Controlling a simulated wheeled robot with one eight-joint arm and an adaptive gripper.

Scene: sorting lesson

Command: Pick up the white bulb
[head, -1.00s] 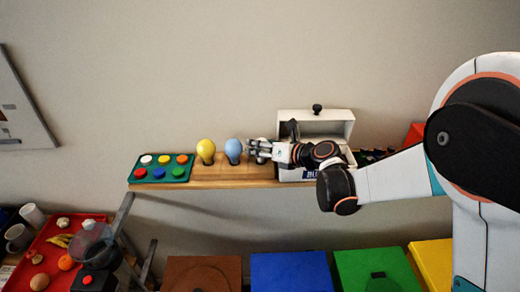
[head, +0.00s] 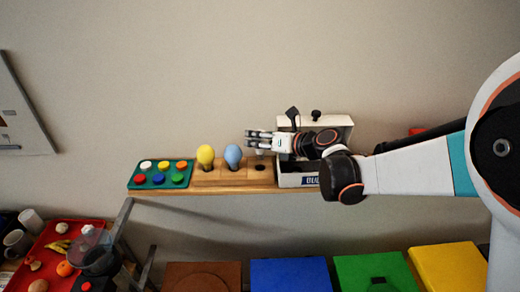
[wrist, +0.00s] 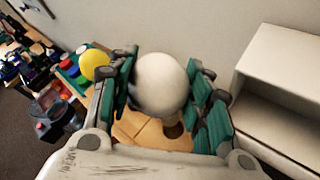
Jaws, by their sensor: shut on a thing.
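The white bulb (wrist: 160,84) sits between the green-padded fingers of my gripper (wrist: 162,92) in the wrist view. My gripper (head: 262,139) is shut on it and holds it above the wooden bulb stand (head: 247,177) on the shelf. In the head view the fingers mostly hide the bulb. An empty dark hole (head: 260,167) shows in the stand just below the gripper. A yellow bulb (head: 205,155) and a light blue bulb (head: 233,155) stand upright in the stand to the left.
An open white box (head: 298,180) stands right of the stand, under my wrist. A green tray of coloured buttons (head: 140,169) is at the shelf's left end. Brown, blue (head: 290,274), green and yellow boxes stand below. The wall above is clear.

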